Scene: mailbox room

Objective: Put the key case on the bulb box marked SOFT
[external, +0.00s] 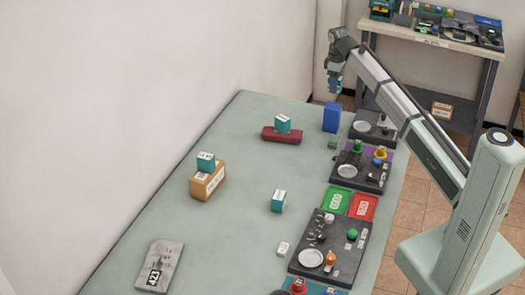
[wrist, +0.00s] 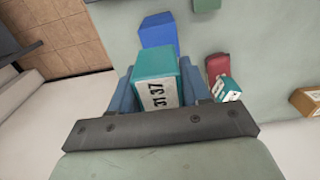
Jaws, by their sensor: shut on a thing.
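My gripper (external: 335,88) is raised above the far right of the table. In the wrist view its blue fingers (wrist: 155,92) are shut on a teal box (wrist: 155,65) with a white label that seems to read 3137. Similar teal boxes stand on a dark red case (external: 282,136), on an orange-brown box (external: 208,182), and directly on the table (external: 278,201). The red case also shows in the wrist view (wrist: 217,66). I cannot read SOFT on any label, and cannot tell which thing is the key case.
A tall blue block (external: 331,117) stands below my gripper and shows beyond the held box in the wrist view (wrist: 158,32). Dark trays (external: 345,262) and green and red mats (external: 336,201) line the right edge. A grey plaque (external: 160,266) lies near left. The table's middle is mostly clear.

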